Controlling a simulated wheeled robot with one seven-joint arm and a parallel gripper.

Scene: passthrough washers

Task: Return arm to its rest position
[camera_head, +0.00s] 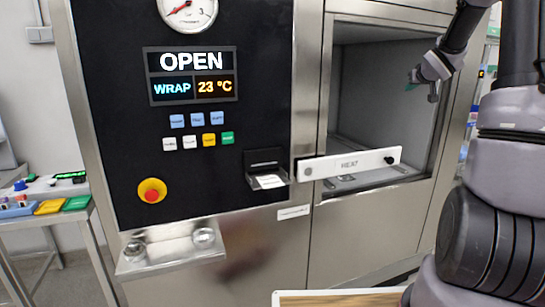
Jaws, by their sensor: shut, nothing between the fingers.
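My arm (515,130) stands at the right of the view, large and close, and bends up past the top edge. Its forearm comes down again near the top right. My gripper (434,96) hangs at the end, in front of the upper right part of the open chamber (385,90) of the washer. It is shut, small in the picture, and holds nothing. It is apart from the chamber frame as far as I can tell; the exact depth is unclear.
The washer's black panel (120,110) shows a display (190,75) reading OPEN, WRAP, 23 °C. A white bar marked HEAT (350,163) crosses the chamber's lower front. A red stop button (152,195) sits lower left. A side table (45,213) stands at left.

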